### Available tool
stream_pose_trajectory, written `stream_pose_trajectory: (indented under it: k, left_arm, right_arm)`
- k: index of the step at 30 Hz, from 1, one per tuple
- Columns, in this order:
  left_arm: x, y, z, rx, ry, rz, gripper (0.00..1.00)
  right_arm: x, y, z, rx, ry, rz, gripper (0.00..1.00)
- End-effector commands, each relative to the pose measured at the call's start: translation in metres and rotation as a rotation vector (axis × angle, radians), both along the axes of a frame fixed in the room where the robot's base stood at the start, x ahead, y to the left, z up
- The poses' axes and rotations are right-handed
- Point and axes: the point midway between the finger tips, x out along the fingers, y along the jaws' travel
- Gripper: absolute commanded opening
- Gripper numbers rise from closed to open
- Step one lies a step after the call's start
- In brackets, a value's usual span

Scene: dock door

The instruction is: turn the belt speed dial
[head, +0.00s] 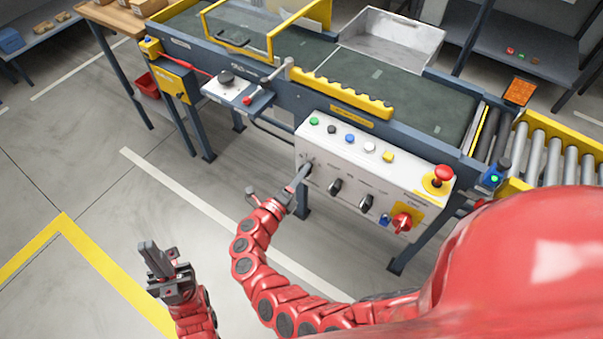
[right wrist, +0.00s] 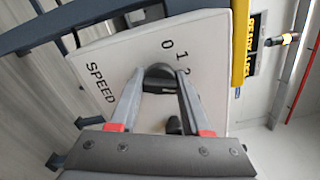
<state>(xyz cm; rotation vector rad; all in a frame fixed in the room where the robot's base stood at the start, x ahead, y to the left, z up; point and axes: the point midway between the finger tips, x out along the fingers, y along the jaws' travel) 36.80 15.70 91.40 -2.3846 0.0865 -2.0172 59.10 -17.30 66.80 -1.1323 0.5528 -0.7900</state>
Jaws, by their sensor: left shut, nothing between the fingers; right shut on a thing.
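The belt speed dial (head: 309,168) is the leftmost dark knob on the sloped white control panel (head: 345,163) in the head view. In the right wrist view the dial (right wrist: 160,70) is a dark rounded knob beside the printed word SPEED and the numbers 0, 1 and 2; further marks are hidden. My right gripper (head: 302,175) is at the panel, its fingers on either side of the dial. It also shows in the right wrist view (right wrist: 161,82), shut on the dial. My left gripper (head: 152,257) is shut and empty, well left of the panel above the floor.
Two more dark knobs (head: 350,195) sit right of the dial, with a red rotary switch (head: 402,222) and a red emergency button (head: 443,174) beyond. Several coloured push buttons (head: 349,138) line the panel's upper edge. The conveyor (head: 400,95) runs behind. Floor around my left gripper is clear.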

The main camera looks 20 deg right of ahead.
Motion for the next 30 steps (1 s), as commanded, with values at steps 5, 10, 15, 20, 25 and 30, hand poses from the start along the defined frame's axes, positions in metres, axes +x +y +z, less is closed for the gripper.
stream_pose_trajectory:
  k: [5,10,15,20,25,30]
  left_arm:
    - [0.0,0.0,0.0,0.0,0.0,0.0,0.0]
    - [0.0,0.0,-0.0004,0.0,0.0,0.0,0.0]
    - [0.0,0.0,-0.0013,0.0,0.0,0.0,0.0]
    - [0.0,0.0,-0.0019,0.0,0.0,0.0,0.0]
    - [0.0,0.0,0.0007,0.0,0.0,0.0,0.0]
    - [0.0001,0.0,0.0064,0.0,0.0,0.0,0.0]
  right_arm:
    - [-0.0001,0.0003,-0.0004,0.001,0.001,0.0,0.0]
    - [-0.0002,0.0002,-0.0006,-0.008,0.012,0.0,0.0]
    - [-0.0003,0.0001,-0.0009,-0.039,0.054,0.0,0.0]
    - [-0.0002,-0.0006,-0.0008,-0.102,0.134,-0.002,0.0]
    - [-0.0001,-0.0007,0.0001,-0.193,0.25,-0.002,0.0]
    - [0.0002,0.0005,0.0002,-0.294,0.381,0.003,0.0]
